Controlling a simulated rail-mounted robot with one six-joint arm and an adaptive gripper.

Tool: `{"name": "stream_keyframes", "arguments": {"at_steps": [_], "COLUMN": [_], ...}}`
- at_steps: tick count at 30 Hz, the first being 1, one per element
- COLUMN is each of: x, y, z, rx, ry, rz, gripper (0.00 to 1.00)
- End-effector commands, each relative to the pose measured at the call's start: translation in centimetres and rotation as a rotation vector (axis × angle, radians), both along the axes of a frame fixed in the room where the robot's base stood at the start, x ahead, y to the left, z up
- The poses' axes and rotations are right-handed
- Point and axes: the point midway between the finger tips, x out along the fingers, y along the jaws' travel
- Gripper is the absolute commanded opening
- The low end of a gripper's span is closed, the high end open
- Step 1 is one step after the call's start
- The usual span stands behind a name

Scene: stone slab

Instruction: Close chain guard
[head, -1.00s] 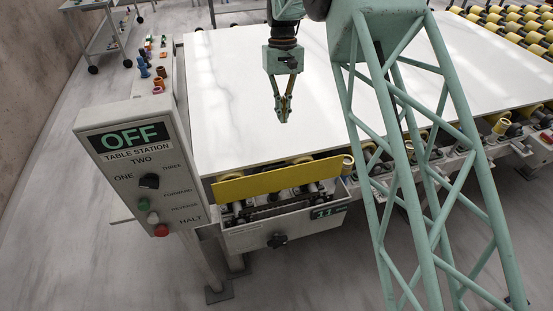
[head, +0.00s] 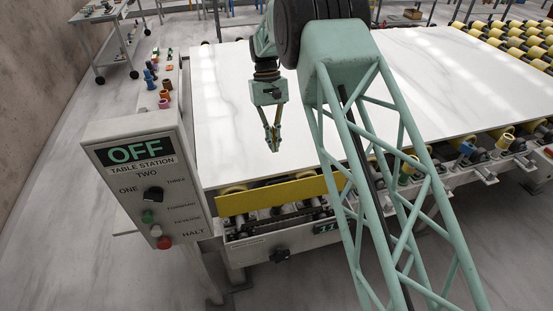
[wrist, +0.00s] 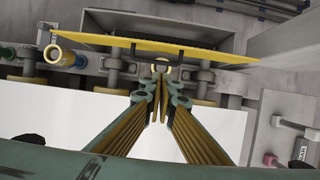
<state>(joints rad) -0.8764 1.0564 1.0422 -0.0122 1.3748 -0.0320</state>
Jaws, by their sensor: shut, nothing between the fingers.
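The chain guard appears to be the long yellow panel (head: 272,196) along the front edge of the table in the head view. Rollers and a dark opening show below it, so it does not cover them. In the wrist view the yellow panel (wrist: 205,54) runs across the top, just beyond the fingertips. My gripper (head: 274,149) points down above the white slab, behind the panel, shut and empty. Its fingers also show shut in the wrist view (wrist: 160,78). I see no contact between fingers and panel.
A control box (head: 150,185) reading OFF stands at the front left. The white stone slab (head: 225,110) covers the table. A grey front housing (head: 285,243) with a black knob sits below the panel. Yellow rollers (head: 512,40) lie at the back right.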

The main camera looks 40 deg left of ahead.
Motion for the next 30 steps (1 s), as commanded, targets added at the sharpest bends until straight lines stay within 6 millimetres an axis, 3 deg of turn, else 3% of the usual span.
{"name": "stream_keyframes", "arguments": {"at_steps": [8, 26, 30], "x": [-0.4, -2.0, -2.7], "y": [-0.6, -2.6, -3.5], "z": [-1.9, -9.2, -9.0], "rx": [-0.002, -0.002, -0.001], "ry": [0.001, 0.002, 0.001], "rz": [0.000, 0.000, 0.000], "gripper": [0.00, 0.00, 0.00]}}
